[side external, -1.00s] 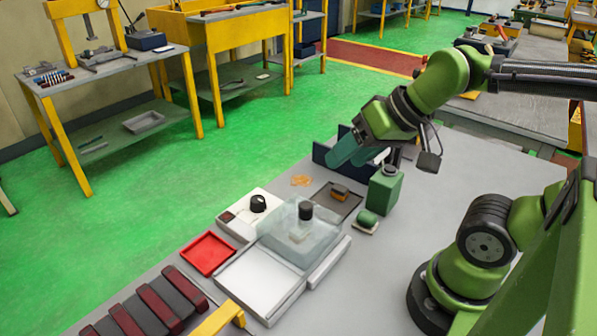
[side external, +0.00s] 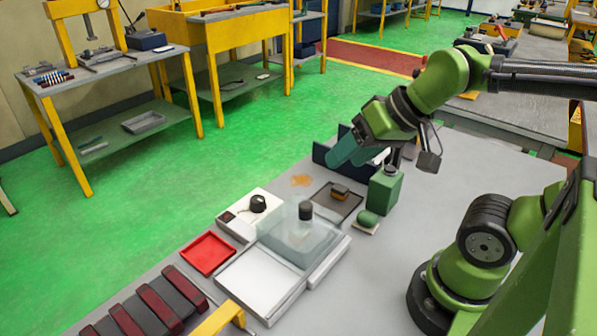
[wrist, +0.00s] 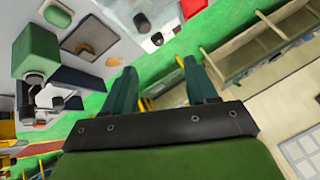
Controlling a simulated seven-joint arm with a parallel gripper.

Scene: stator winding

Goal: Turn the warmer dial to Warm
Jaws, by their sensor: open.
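The warmer is a white box (side external: 236,224) with a black round dial (side external: 258,203) on its top, left of the middle of the bench in the side view. The dial's pointer and labels are too small to read. In the wrist view a dark round knob (wrist: 157,38) on a white surface shows near the top; I cannot tell if it is the same dial. My gripper (side external: 352,158) is held up behind and to the right of the warmer, well apart from it. Its two teal fingers (wrist: 160,88) are spread with nothing between them.
A clear cover with a black knob (side external: 306,210) stands right of the warmer. A red tray (side external: 208,262) lies in front.

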